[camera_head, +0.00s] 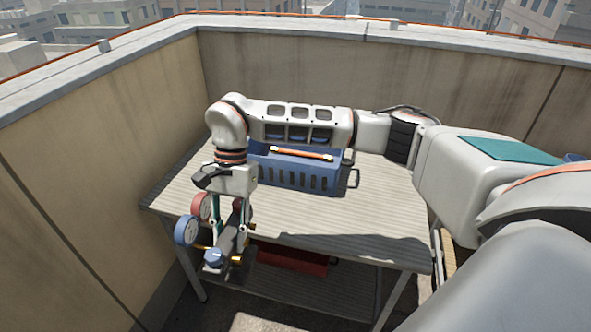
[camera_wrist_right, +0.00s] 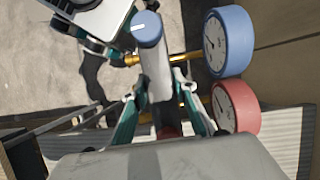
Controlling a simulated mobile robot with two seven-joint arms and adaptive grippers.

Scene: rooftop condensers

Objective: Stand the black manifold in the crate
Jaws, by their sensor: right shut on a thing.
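The manifold (camera_head: 228,245) is a dark grey bar with a blue gauge (camera_head: 187,229), a red gauge (camera_head: 201,205), brass fittings and a blue knob (camera_head: 214,257). It looks tilted in the head view. My right gripper (camera_head: 230,230) points down and is shut on its body; the wrist view also shows the manifold (camera_wrist_right: 155,72) between the fingers (camera_wrist_right: 160,92). The blue slotted crate (camera_head: 298,179) stands on the table, behind and right of the gripper. My right arm hides part of its far side and inside.
The slatted table (camera_head: 350,220) has free room right of and in front of the crate. A red tray (camera_head: 290,260) is on the lower shelf. Parapet walls (camera_head: 110,140) stand left and behind.

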